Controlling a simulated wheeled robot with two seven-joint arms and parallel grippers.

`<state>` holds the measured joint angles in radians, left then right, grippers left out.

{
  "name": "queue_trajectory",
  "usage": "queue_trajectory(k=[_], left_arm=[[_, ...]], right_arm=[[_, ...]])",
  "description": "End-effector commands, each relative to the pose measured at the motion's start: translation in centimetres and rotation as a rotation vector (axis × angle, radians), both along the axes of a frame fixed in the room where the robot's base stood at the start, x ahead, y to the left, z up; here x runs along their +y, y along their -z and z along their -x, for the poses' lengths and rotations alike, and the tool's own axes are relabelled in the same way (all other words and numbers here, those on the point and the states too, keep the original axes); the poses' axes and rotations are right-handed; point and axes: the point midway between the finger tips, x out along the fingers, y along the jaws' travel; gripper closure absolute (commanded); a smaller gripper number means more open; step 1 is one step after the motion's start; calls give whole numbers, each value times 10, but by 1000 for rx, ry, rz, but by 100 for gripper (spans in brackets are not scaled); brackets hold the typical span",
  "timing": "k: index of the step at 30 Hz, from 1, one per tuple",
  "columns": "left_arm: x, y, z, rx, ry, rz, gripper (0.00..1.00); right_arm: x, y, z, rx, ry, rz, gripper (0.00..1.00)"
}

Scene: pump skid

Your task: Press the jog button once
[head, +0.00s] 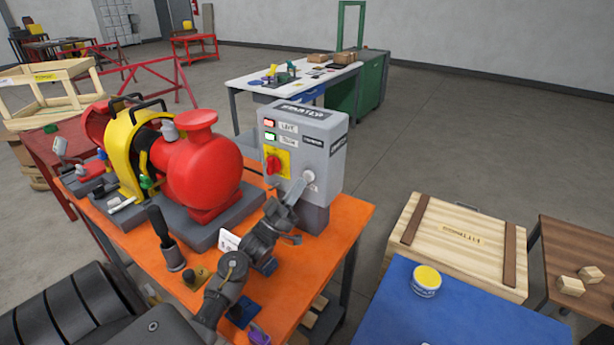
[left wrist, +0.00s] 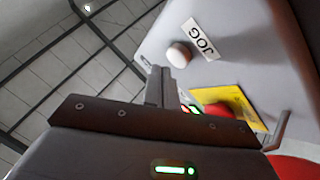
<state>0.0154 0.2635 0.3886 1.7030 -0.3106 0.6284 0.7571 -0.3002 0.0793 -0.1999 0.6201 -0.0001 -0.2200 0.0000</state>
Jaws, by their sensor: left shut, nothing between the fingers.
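The grey starter box (head: 278,178) stands on the orange table. Its round pale jog button (head: 309,176) is low on the front face. In the left wrist view the jog button (left wrist: 179,55) sits beside a white JOG label (left wrist: 198,40). My left gripper (head: 300,184) is shut and empty, just in front of the box's lower front. In the left wrist view its fingertips (left wrist: 158,72) are just beside the button, with a small gap in the picture. I cannot tell the depth between them. My right gripper is not in view.
A red rotary switch on a yellow plate (head: 284,158) and two lit indicators (head: 269,124) share the box face. The red pump (head: 200,165) stands left of the box. A black-handled tool in a holder (head: 170,250) stands on the orange table (head: 345,215).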

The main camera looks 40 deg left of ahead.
Motion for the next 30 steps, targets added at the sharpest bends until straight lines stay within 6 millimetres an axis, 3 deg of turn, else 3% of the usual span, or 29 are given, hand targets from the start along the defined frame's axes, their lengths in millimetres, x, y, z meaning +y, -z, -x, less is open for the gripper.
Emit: queue_trajectory(k=[10,22,30], left_arm=[[0,-1,4,-1,0,0,100],[-5,-1,41,0,-1,1,100],[-6,0,50,-1,0,0,100]], right_arm=[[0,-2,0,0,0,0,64],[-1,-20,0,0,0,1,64],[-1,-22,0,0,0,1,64]])
